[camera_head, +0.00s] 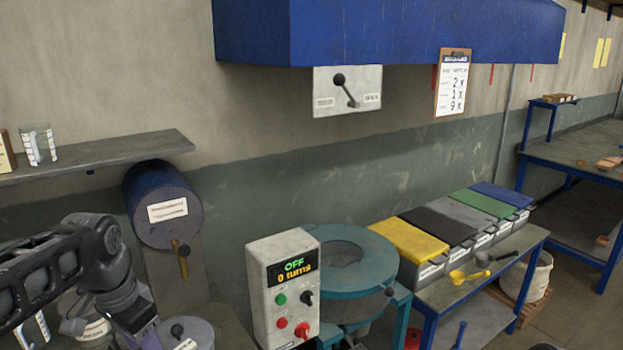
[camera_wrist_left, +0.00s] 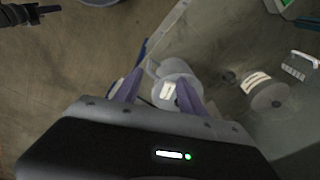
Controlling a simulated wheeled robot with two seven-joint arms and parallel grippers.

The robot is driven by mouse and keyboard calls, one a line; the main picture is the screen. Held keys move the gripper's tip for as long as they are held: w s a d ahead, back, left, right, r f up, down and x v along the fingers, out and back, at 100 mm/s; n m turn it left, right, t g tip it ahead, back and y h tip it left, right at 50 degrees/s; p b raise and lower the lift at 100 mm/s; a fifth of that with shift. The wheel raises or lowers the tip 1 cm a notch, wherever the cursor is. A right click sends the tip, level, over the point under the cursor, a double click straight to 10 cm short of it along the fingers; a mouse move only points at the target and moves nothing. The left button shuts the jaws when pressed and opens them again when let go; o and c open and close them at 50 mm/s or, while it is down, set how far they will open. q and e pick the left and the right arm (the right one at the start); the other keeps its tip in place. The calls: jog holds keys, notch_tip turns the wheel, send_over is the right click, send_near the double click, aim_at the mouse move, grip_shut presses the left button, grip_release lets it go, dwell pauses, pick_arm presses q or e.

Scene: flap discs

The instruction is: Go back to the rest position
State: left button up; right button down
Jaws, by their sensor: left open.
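My left arm comes in from the left in the head view, bent down at a dark joint. My left gripper (camera_head: 135,318) is low in the picture, its fingertips partly hidden by the frame's bottom and the clutter there. In the left wrist view my left gripper (camera_wrist_left: 158,92) shows two purple fingers spread apart with nothing held between them. A pale round lidded container (camera_wrist_left: 172,72) lies beyond the fingers; contact with it is not visible. My right gripper is not recognisable in either view.
A control box (camera_head: 285,285) reading OFF, 0 turns, stands beside a teal round machine (camera_head: 350,258). A blue drum (camera_head: 160,190) and a grey shelf (camera_head: 105,156) are near my left arm. Coloured-lid bins (camera_head: 408,241) stand on a bench at right. Floor shows at lower right.

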pick_arm(q)
jog(key=w+d+f+n+t+h, duration=0.2)
jog(key=w+d+f+n+t, duration=0.15)
jog(key=w+d+f, duration=0.75)
jog(key=s+d+f+b, duration=0.1)
jog(key=s+d+f, duration=0.1)
jog(key=f, duration=0.4)
jog(key=s+d+f, duration=0.2)
jog(key=d+f, duration=0.1)
jog(key=f, duration=0.3)
jog(key=s+d+f+n+g+h, duration=0.1)
jog(key=s+d+f, duration=0.3)
jog(key=s+f, duration=0.7)
jog(key=s+d+f+n+g+b, duration=0.1)
jog(key=s+d+f+n+g, duration=0.1)
jog(key=s+f, duration=1)
jog(key=s+d+g, duration=0.1)
jog(key=s+d, duration=0.1)
jog(key=shift+s+d+g+h, duration=0.2)
jog(key=shift+d+g+h, duration=0.15)
jog(key=shift+d+h, duration=0.05)
jog(key=shift+n, duration=0.25)
